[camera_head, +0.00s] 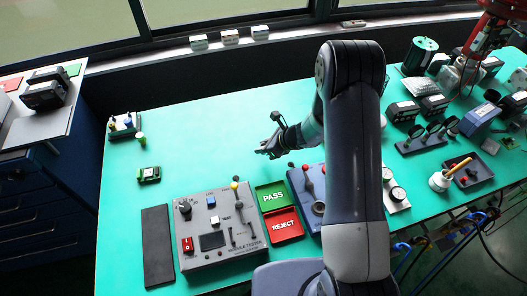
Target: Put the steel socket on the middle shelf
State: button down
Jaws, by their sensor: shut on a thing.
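My gripper (262,152) is over the teal bench (190,130), near its middle and behind the green PASS tray. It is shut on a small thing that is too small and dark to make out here. I cannot tell from this view whether it is the steel socket. I see no steel socket lying clearly elsewhere. No middle shelf can be made out, and my arm hides part of the bench's right half.
A grey tester box (215,235) with levers, a PASS tray (271,197) and a REJECT tray (285,225) stand at the front. Gauges and instruments crowd the right. A side cabinet (35,130) stands at left. The bench's back left is mostly clear.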

notch_tip(320, 180, up, 7)
jog(key=shift+f, duration=0.1)
jog(key=shift+d+r, duration=0.3)
jog(key=s+d+r+m+t+h, duration=0.2)
jog(key=d+r+m+t+h, duration=0.25)
jog(key=d+r+m, duration=0.65)
jog(key=s+d+f+m+h, duration=0.1)
jog(key=s+d+f+h, duration=0.1)
jog(key=d+f, duration=0.6)
jog(key=shift+d+h, duration=0.65)
jog(key=shift+d, duration=0.4)
jog(key=shift+a, duration=0.1)
